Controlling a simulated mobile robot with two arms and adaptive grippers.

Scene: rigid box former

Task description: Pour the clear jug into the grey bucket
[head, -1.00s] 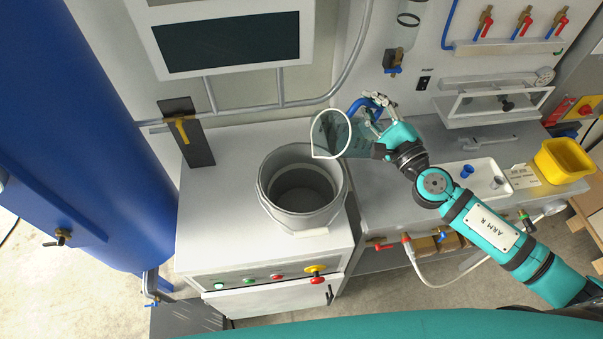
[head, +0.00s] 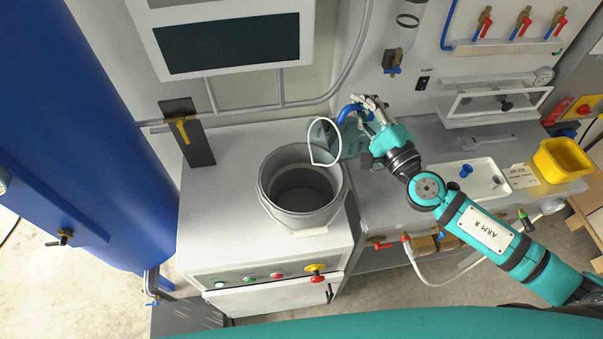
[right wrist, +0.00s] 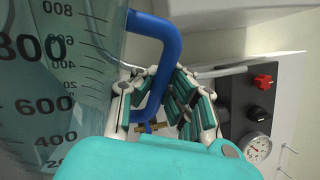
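The clear jug (head: 352,140) has a white rim and a blue handle. It is tipped, with its mouth facing left, above the right rim of the grey bucket. The right wrist view shows its scale-marked side (right wrist: 70,75) up close. My right gripper (head: 368,117) is closed around the blue handle; its fingers (right wrist: 155,95) lie on both sides of the handle in the right wrist view. The grey bucket (head: 318,212) stands upright and open on the white cabinet. I see no stream between jug and bucket, and cannot tell the liquid level. My left gripper is out of view.
A yellow tub (head: 562,160) and a white tray (head: 485,180) with small items are on the right bench. A pipe and a screen (head: 230,45) are behind. A blue tank (head: 90,130) stands left.

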